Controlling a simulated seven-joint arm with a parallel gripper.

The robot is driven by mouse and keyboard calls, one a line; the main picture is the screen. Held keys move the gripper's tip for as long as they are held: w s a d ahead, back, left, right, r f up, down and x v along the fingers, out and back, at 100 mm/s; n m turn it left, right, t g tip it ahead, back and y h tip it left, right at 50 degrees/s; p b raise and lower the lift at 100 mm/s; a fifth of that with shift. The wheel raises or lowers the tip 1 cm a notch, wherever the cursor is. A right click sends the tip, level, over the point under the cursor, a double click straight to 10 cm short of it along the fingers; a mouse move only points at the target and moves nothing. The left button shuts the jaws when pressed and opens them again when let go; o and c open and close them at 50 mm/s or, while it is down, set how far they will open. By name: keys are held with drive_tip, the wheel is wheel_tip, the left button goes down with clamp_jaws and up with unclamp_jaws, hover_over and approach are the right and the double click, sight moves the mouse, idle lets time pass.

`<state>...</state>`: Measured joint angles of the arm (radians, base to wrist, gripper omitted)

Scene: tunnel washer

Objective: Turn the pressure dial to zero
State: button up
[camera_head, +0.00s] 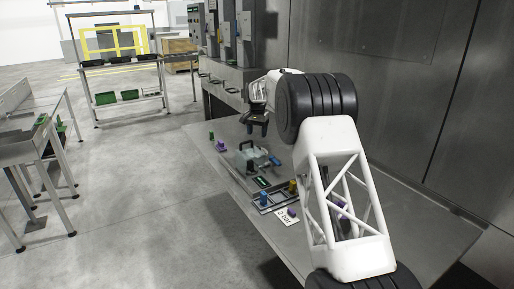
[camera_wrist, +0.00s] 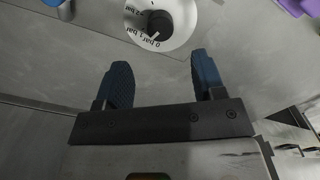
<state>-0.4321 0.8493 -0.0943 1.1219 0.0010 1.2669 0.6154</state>
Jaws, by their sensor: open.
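The pressure dial (camera_wrist: 178,18) shows at the top of the wrist view as a white disc with bar markings and a dark round knob (camera_wrist: 160,24). A short white line on the knob points toward the lower left, near the "0 bar" and "1 bar" print; I cannot tell exactly which mark it meets. The top of the dial is cut off by the frame. My gripper (camera_wrist: 163,75) is open and empty, its two blue fingertips apart from the dial and below it in the picture. In the head view my gripper (camera_head: 256,128) hangs over the metal table; I cannot make out the dial there.
The metal table (camera_head: 350,240) holds a clear box (camera_head: 248,158), a purple piece (camera_head: 221,145), a tray with coloured pieces (camera_head: 276,198) and a white card reading "2 bar" (camera_head: 287,217). A grey metal wall (camera_head: 375,90) stands behind. Blue (camera_wrist: 53,3) and purple (camera_wrist: 293,6) objects flank the dial.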

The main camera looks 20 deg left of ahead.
drive_tip(key=shift+f, duration=0.15)
drive_tip(key=shift+f, duration=3.75)
drive_tip(key=shift+c, duration=0.3)
drive_tip(key=c, duration=0.9)
drive_tip(key=shift+o, duration=0.2)
